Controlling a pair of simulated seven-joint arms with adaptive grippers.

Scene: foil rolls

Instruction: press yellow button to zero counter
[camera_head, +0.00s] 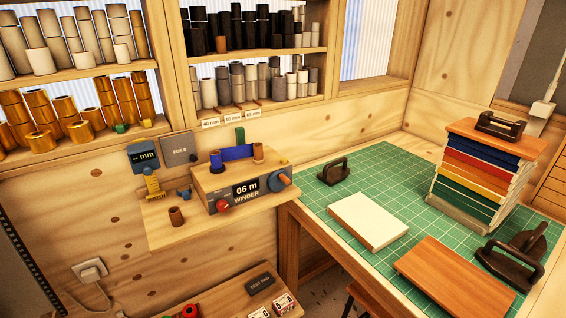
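The winder (205,188) is a wooden box on a wall shelf. Its front display (246,188) reads "06 m", with "WINDER" below it. Neither of my grippers is in view.
A blue gauge (143,155) marked "mm" and a brown spool (176,216) are left of the winder. Shelves of rolls hang above. On the right, a green cutting mat (385,172) holds boards, a book stack (474,172) and dark handled tools (333,171).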

